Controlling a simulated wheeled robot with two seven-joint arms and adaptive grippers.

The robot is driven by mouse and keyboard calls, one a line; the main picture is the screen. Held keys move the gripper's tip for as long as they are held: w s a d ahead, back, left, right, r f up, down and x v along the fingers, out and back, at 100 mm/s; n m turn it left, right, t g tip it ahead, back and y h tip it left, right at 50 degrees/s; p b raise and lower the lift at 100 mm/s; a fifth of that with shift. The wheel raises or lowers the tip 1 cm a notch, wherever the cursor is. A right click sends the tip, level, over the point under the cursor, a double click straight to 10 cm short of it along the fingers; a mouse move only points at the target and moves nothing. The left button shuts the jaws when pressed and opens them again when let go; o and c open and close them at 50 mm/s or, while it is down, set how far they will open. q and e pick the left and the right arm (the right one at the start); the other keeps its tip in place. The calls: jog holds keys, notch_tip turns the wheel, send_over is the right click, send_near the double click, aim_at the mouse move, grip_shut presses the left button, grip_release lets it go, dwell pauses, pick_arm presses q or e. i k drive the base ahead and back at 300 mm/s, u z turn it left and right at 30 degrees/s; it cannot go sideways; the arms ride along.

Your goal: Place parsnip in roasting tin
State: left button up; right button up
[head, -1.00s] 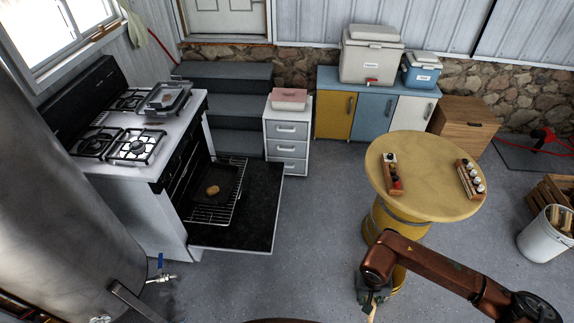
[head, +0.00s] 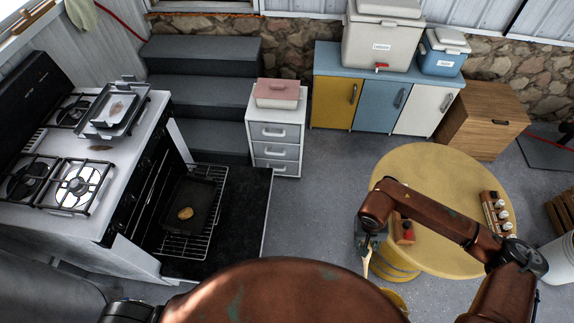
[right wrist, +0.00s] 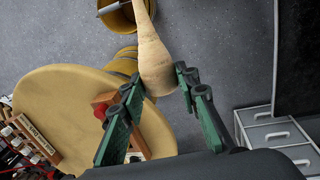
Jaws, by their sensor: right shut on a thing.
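My right gripper (head: 370,245) is shut on a pale, tapered parsnip (head: 367,267) near the round table. The right wrist view shows the parsnip (right wrist: 153,52) with its thick end between the green fingers (right wrist: 159,86) and its thin end pointing away. A dark roasting tin (head: 192,190) sits on the wire rack of the open oven, well to the left of my right gripper. A potato-like yellow-brown piece (head: 185,213) lies in it. My left gripper is not in view.
The open oven door (head: 254,205) juts out from the stove (head: 125,185). A tray (head: 130,111) stands on the stove top. A white drawer unit (head: 275,130) is behind the door. The round yellow table (head: 440,172) is at right. Grey floor is clear between.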

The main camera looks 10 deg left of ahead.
aim_at(196, 196)
jog(key=i, duration=1.05)
jog(key=u, duration=3.3)
